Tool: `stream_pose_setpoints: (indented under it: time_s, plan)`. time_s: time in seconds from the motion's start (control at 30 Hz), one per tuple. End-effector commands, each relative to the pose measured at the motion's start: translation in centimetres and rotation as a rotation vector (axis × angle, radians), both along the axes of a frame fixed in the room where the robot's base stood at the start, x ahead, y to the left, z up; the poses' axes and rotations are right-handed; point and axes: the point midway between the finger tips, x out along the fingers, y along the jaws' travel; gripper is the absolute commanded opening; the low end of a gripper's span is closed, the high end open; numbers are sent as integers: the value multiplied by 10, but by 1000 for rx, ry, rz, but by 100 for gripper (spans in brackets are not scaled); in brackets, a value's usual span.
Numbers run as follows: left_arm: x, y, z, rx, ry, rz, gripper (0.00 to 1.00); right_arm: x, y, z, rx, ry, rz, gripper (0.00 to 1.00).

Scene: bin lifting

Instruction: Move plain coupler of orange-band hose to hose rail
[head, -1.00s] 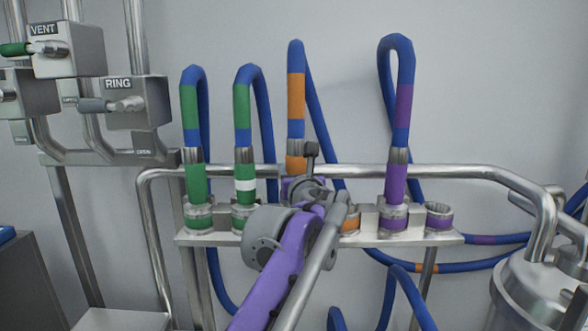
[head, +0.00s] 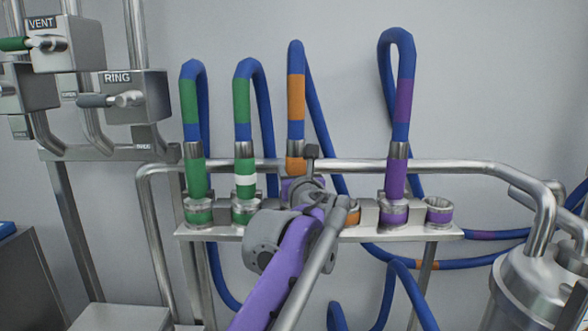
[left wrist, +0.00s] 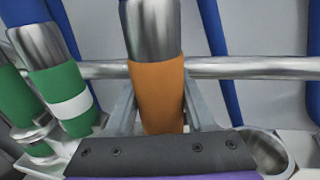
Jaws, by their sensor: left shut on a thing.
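The orange-band hose (head: 296,95) rises above the hose rail (head: 330,236) and loops down behind it. Its plain orange coupler (head: 295,165) hangs under a metal sleeve and also shows in the left wrist view (left wrist: 158,95). My left gripper (left wrist: 160,120) is shut on this coupler, one finger on each side. In the head view, my purple left arm and wrist hide the coupler's lower end, so I cannot tell whether it is seated. An orange-banded socket (head: 352,217) shows just right of my wrist. My right gripper is not in view.
Two green couplers (head: 197,178) (head: 244,188), the second white-striped, stand on the rail at left. A purple coupler (head: 396,180) stands at right beside an empty purple-banded socket (head: 439,210). A metal pipe (head: 450,170) runs behind. A steel vessel (head: 540,285) stands at lower right.

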Motion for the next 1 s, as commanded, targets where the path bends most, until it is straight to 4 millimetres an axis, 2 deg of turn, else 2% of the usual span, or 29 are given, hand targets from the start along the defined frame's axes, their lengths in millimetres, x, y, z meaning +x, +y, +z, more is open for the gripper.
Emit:
stream_pose_setpoints:
  time_s: [0.87,0.9,1.0]
  plan:
    - [0,0,-3,0,0,0,0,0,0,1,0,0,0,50]
    - [0,0,-3,0,0,0,59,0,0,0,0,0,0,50]
    - [0,0,-3,0,0,0,77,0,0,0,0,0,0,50]
